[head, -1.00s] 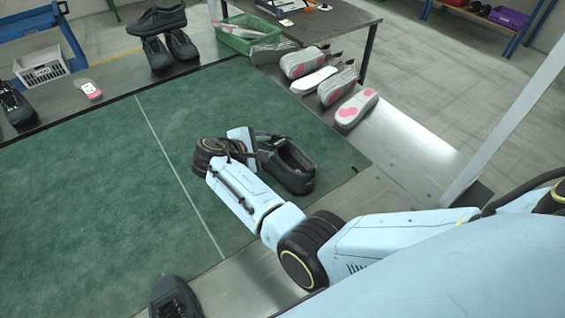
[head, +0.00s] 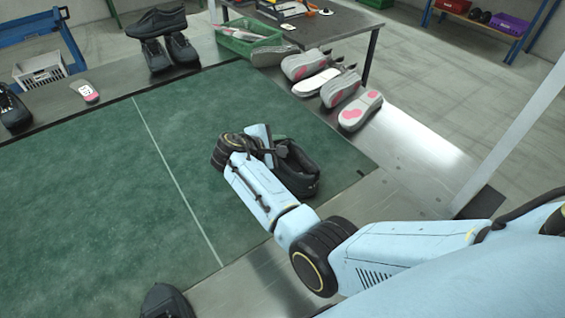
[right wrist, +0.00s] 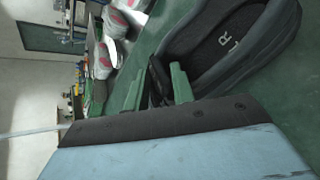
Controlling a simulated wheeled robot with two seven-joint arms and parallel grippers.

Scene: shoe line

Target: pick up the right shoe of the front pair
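A black shoe (head: 305,178) lies on the green mat near its right edge. In the right wrist view the shoe (right wrist: 235,50) shows its open top, and its insole bears a letter R. My right gripper (head: 280,147) is low over the mat at the shoe's far left side, partly hiding it. In the right wrist view the green fingers of the gripper (right wrist: 155,88) stand apart beside the shoe's rim. Something dark shows between them; I cannot tell whether it is shoe or gripper. Another black shoe (head: 166,302) shows partly at the bottom edge. My left gripper is out of view.
Grey and pink soles (head: 360,110) lie on the metal border at the right, near a green crate (head: 240,40). Black shoes (head: 165,38) stand at the back left, another (head: 13,108) at the far left. The left of the mat (head: 110,190) is clear.

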